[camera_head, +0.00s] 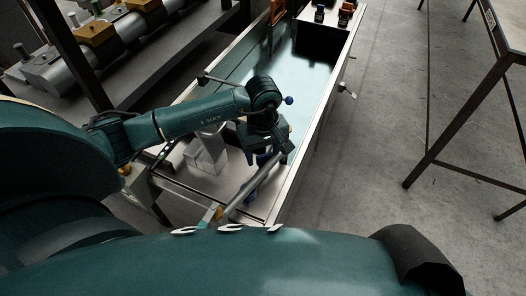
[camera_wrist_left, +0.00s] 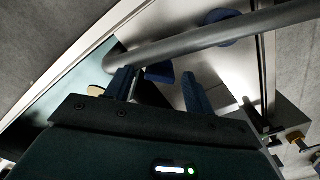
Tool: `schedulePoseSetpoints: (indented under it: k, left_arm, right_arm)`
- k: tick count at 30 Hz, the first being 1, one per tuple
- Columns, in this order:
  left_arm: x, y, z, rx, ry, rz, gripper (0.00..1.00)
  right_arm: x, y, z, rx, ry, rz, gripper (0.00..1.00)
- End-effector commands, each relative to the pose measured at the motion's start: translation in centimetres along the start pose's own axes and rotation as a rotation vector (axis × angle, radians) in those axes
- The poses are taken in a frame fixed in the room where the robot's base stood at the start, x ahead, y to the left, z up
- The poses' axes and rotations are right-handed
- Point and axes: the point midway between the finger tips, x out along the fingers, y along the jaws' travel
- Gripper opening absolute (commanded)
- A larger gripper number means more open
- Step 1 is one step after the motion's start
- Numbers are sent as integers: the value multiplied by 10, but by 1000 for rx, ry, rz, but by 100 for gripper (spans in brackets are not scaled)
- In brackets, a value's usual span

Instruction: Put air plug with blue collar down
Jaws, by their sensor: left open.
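My left gripper (camera_head: 264,158) points down over the near end of the long metal trough (camera_head: 328,77). In the left wrist view its two dark blue fingers (camera_wrist_left: 160,82) are apart. A small blue piece (camera_wrist_left: 160,72) shows beyond the gap between them; I cannot tell whether it is the air plug's collar or touches a finger. Another rounded blue piece (camera_wrist_left: 234,32) lies partly behind a grey pipe. The plug itself cannot be made out with certainty, and the gripper hides much of the spot in the head view. My right gripper is out of view.
The grey pipe (camera_wrist_left: 197,39) crosses just ahead of the fingers and also shows slanting in the head view (camera_head: 252,183). Silver blocks (camera_head: 205,155) stand left of the gripper. The trough's water-like middle looks clear. Dark-framed stand (camera_head: 463,118) at right; machinery (camera_head: 62,70) at upper left.

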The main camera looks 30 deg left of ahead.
Motion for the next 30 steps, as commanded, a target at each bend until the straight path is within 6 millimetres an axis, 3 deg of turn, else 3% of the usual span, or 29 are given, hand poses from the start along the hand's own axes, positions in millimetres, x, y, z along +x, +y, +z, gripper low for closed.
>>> schedulePoseSetpoints:
  k: [18, 30]
  left_arm:
    - [-110, 1, -1, 0, 2, 3, 54]
    - [-122, 0, 0, -1, 0, 0, 54]
  right_arm:
    - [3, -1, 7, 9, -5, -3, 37]
    - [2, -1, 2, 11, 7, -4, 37]
